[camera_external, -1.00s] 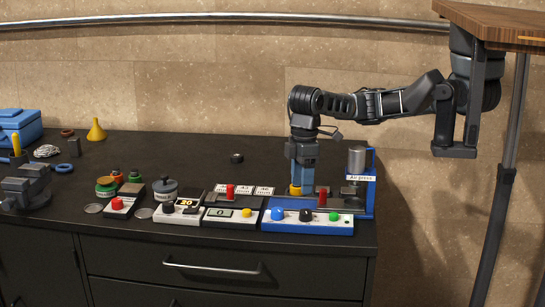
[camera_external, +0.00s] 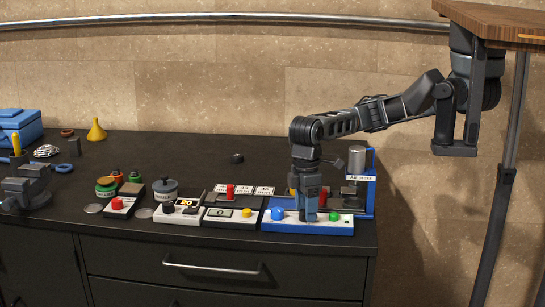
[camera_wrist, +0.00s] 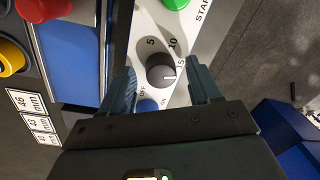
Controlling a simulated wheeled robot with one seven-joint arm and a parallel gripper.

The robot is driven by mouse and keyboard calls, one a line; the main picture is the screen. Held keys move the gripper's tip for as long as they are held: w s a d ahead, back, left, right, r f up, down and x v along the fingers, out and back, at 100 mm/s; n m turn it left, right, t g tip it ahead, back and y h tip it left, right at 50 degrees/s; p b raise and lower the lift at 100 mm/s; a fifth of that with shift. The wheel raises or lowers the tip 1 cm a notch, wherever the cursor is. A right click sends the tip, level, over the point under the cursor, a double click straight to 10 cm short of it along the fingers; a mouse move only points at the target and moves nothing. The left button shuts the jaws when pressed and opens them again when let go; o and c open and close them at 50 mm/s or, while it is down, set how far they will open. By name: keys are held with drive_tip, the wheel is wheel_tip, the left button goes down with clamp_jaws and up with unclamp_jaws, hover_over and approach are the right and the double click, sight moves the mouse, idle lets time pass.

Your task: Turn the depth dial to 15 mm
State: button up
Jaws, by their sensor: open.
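The depth dial (camera_wrist: 160,70) is a black round knob on the white control panel (camera_wrist: 209,38), with 5, 10 and 15 printed around it. Its white pointer line faces right in the wrist view, close to the 15 mark. My gripper (camera_wrist: 165,82) is open, with one finger on each side of the dial; I cannot tell whether they touch it. In the external view my gripper (camera_external: 308,216) points down over the panel (camera_external: 290,228) and hides the dial.
A blue button (camera_wrist: 148,105) and a green START button (camera_wrist: 175,3) flank the dial closely. The air press (camera_external: 357,165) stands behind on the right. A display unit (camera_external: 222,213) with a yellow button sits to the left. The counter's right edge is near.

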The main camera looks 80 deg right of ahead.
drive_tip(key=shift+c, duration=0.3)
drive_tip(key=c, duration=1)
drive_tip(key=shift+n, duration=0.6)
drive_tip(key=o, duration=1.1)
drive_tip(key=shift+c, duration=0.2)
drive_tip(key=shift+r, duration=0.15)
wheel_tip(320, 180, up, 8)
drive_tip(key=shift+w+d+f, duration=0.15)
drive_tip(key=shift+f, duration=0.05)
